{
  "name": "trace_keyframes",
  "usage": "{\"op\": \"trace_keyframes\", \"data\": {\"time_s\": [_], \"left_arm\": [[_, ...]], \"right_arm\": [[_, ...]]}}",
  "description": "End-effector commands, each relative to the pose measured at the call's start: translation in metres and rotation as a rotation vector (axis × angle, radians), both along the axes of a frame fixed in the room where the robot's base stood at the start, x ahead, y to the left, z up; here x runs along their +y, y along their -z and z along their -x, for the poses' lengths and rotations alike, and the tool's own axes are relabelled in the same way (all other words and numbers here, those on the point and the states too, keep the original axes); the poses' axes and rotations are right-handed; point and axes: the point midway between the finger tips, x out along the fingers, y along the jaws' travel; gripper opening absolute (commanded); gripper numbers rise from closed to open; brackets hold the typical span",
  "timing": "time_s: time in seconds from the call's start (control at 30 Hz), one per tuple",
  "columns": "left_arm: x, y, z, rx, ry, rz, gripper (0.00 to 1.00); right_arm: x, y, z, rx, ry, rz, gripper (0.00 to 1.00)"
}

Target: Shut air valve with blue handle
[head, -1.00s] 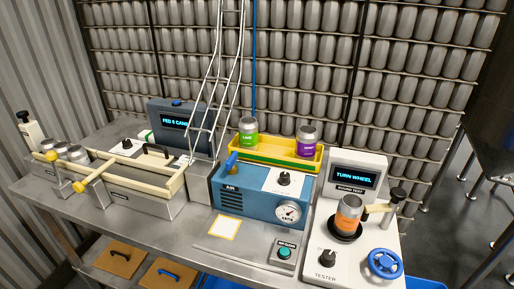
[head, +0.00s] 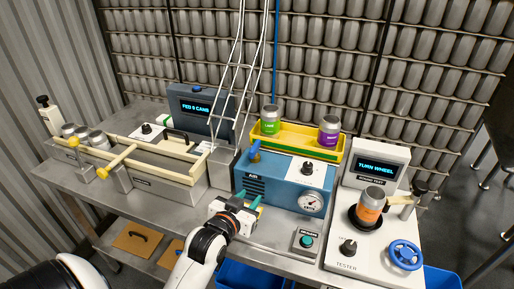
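The blue air unit (head: 268,188) stands at the middle of the bench, with a round gauge (head: 311,203) on its front right. The air valve's small blue handle (head: 256,145) shows at the unit's top left, above a brass-coloured part; its exact angle is hard to tell at this size. My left gripper (head: 248,198) is in front of the unit's lower left, below the valve and apart from it. Its two teal-tipped fingers are spread with nothing between them. My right gripper is not in view.
A yellow tray (head: 268,139) with a green-labelled can (head: 270,120) and a purple-labelled can (head: 329,130) sits behind the unit. A wire chute rises at its left. The tester (head: 345,267) with a blue wheel (head: 405,255) stands at right. A green button box (head: 306,242) is at the front edge.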

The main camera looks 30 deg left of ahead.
Motion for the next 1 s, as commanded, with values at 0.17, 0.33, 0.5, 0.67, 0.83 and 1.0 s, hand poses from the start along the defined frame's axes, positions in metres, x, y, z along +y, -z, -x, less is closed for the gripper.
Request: {"op": "trace_keyframes", "data": {"time_s": [0.17, 0.33, 0.5, 0.67, 0.83, 1.0], "left_arm": [[0.032, -0.038, -0.022, -0.219, -0.071, -0.011, 0.35], [0.043, -0.050, -0.031, -0.287, -0.092, -0.018, 0.35], [0.048, -0.052, -0.054, -0.286, -0.091, -0.018, 0.35], [0.056, -0.052, -0.086, -0.285, -0.090, -0.019, 0.35], [0.063, -0.051, -0.116, -0.284, -0.090, -0.019, 0.35], [0.067, -0.050, -0.135, -0.283, -0.090, -0.018, 0.35]], "right_arm": [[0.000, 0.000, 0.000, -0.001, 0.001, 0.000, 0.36], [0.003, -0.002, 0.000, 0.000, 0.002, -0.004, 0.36], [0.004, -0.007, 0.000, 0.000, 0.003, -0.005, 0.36], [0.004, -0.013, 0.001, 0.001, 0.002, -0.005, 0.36], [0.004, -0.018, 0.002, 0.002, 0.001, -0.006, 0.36], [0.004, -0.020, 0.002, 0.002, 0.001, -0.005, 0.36]]}}
